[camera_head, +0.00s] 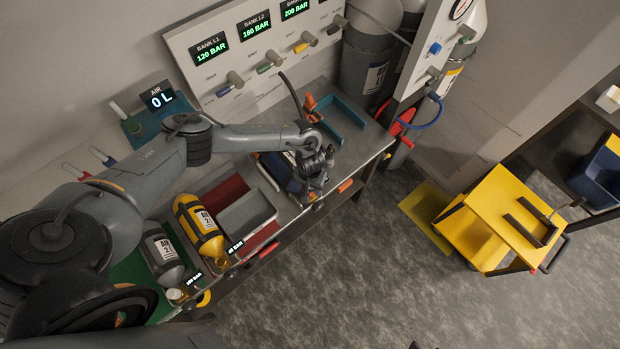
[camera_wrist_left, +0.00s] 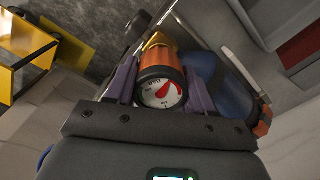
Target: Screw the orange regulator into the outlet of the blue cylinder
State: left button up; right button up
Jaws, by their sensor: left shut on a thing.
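In the left wrist view my left gripper (camera_wrist_left: 160,84) is shut on the orange regulator (camera_wrist_left: 158,58), whose round white gauge with a red needle faces the camera. A brass-coloured part shows at its far end. The blue cylinder (camera_wrist_left: 222,82) lies right beside it; whether they touch or are joined, I cannot tell. In the head view my left gripper (camera_head: 320,172) is over the front of the bench, at the right end of the blue cylinder (camera_head: 276,172). The arm and gripper hide much of the cylinder, its outlet and the regulator. My right gripper is not in view.
A yellow cylinder (camera_head: 201,226) and a grey cylinder (camera_head: 163,254) lie to the left on the bench. A yellow cart (camera_head: 505,220) stands at right; the floor before the bench is clear.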

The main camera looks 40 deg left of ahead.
pick_arm(q)
jog(key=shift+f, duration=0.5)
jog(key=m, duration=0.3)
jog(key=shift+m+b, duration=0.35)
jog(key=shift+m, duration=0.05)
jog(key=m, duration=0.5)
jog(key=shift+b, duration=0.3)
jog(key=o, duration=1.4)
jog(key=shift+c, duration=0.2)
